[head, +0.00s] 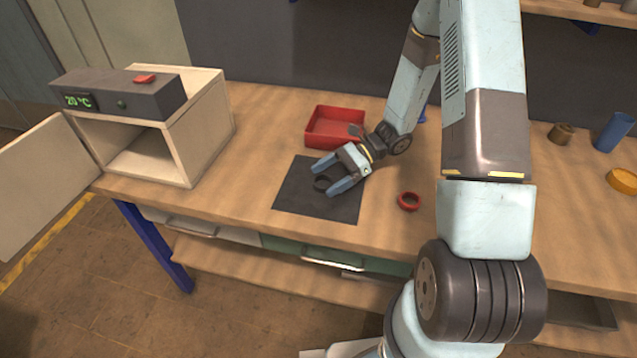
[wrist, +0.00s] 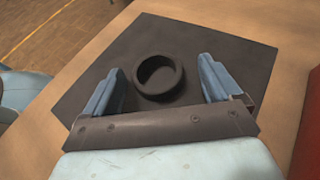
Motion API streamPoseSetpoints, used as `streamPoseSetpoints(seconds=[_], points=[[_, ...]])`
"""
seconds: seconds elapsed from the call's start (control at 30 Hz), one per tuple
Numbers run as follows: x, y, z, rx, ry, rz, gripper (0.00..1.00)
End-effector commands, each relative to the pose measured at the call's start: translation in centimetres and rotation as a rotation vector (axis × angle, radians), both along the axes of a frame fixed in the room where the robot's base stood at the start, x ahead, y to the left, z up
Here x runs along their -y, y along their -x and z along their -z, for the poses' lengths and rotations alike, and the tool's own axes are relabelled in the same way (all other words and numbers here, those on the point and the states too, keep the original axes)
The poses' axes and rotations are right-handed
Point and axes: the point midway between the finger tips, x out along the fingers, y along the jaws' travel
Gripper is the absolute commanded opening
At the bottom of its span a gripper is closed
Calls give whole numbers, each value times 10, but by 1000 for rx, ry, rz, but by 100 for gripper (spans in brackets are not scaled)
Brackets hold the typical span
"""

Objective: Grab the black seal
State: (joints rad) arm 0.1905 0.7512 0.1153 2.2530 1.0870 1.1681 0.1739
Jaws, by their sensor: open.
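The black seal (head: 322,184) is a dark ring lying on a dark square mat (head: 300,203) on the wooden bench. In the wrist view the seal (wrist: 158,76) lies flat on the mat (wrist: 215,47). My gripper (head: 333,177) is open, with its two blue fingers low over the mat. In the wrist view my gripper (wrist: 162,85) has one finger on each side of the seal, with a gap on both sides. The seal sits near the level of the fingertips and does not appear to touch them.
A red tray (head: 318,141) stands behind the mat. A red ring (head: 409,202) lies to its right. An open box oven (head: 150,150) stands on the left. A blue cup (head: 614,131), a brown pot (head: 561,133) and an orange dish (head: 622,181) are at far right.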

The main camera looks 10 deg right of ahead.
Motion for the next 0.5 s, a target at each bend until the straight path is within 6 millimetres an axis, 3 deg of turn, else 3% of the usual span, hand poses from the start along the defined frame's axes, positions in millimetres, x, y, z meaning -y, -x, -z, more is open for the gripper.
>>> streamPoseSetpoints(seconds=[0.07,0.5], points=[[0,0,0,0,0,0,88],[0,0,0,1,0,0,46]])
